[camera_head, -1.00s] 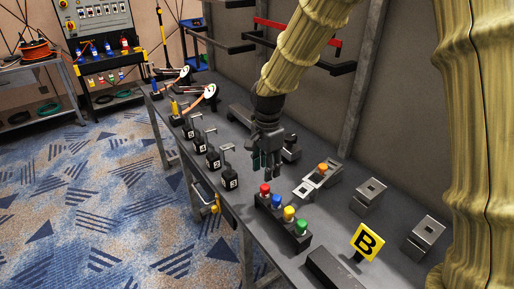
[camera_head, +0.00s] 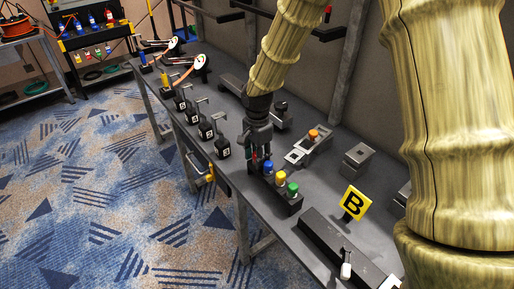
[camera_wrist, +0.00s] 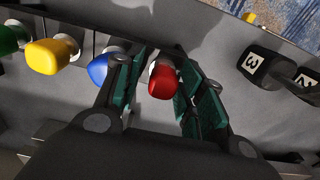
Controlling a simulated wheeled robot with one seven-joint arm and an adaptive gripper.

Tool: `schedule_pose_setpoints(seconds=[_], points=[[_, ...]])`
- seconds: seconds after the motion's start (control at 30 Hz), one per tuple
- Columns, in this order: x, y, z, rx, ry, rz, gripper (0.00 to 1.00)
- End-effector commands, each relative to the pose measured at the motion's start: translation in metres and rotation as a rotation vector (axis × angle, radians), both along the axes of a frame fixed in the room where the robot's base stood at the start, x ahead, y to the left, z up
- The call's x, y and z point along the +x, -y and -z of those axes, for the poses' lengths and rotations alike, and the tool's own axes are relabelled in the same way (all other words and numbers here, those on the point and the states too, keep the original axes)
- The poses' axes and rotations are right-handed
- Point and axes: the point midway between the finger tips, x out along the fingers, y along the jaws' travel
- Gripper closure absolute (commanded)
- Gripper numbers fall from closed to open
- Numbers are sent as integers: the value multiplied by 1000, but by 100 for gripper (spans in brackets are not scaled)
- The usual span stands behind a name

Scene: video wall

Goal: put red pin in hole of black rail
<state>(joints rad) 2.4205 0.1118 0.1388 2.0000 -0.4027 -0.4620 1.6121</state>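The red pin (camera_wrist: 163,80) stands in a dark block (camera_head: 292,209) beside the blue pin (camera_head: 268,167), the yellow pin (camera_head: 281,177) and the green pin (camera_head: 292,188). My gripper (camera_head: 259,160) is down at the red pin's end of the row and mostly hides that pin in the head view. In the wrist view my gripper (camera_wrist: 165,85) is open, one finger on each side of the red pin's head, with the left finger between red and blue. A long black rail (camera_head: 335,245) lies at the table's front right. I cannot make out its hole.
A yellow "B" sign (camera_head: 354,203) stands between the pin block and a grey metal block (camera_head: 358,160). A fixture with an orange knob (camera_head: 313,134) is behind the pins. Several black numbered weights (camera_head: 207,131) stand to the left.

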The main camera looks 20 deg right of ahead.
Motion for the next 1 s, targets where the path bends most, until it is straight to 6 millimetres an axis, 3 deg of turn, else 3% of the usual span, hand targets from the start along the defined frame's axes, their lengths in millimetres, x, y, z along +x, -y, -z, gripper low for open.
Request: schedule_pose_setpoints(seconds=[0.4, 0.43, 0.63, 1.0], points=[[0, 0, 8, 0, -2, -1, 61], [0, 0, 8, 0, -2, -1, 63], [0, 0, 8, 0, -2, 0, 98], [0, 0, -3, 0, -1, 0, 98]])
